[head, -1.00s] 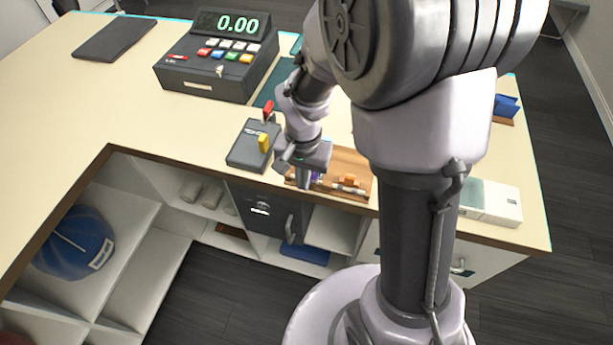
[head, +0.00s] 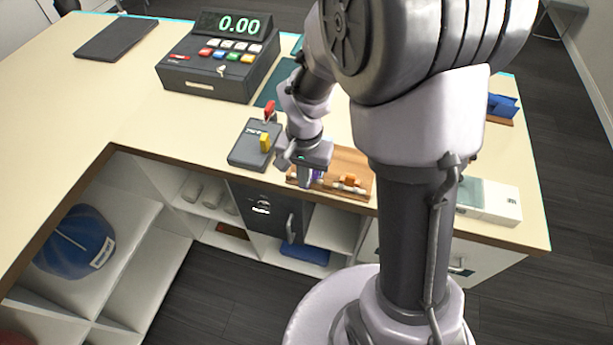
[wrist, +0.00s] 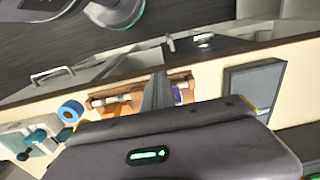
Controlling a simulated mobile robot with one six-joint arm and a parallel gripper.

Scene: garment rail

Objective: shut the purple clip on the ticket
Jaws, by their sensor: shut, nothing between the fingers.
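The purple clip (head: 317,174) sits on a wooden board (head: 350,160) near the counter's front edge, mostly hidden behind my gripper. In the wrist view a bit of the purple clip (wrist: 178,95) shows just right of the fingers. My gripper (head: 305,181) is shut and empty, pointing down at the clip's left side; in the wrist view it (wrist: 157,88) appears as one narrow grey shape. I cannot tell whether it touches the clip, or whether the clip is open or shut. No ticket can be clearly made out; pale pieces lie along the board's front.
An orange clip (head: 349,180) is on the same board, to the right. A grey box (head: 250,150) with red and yellow levers stands close on the left. A cash register (head: 218,65) is behind. A white box (head: 490,203) stands at right.

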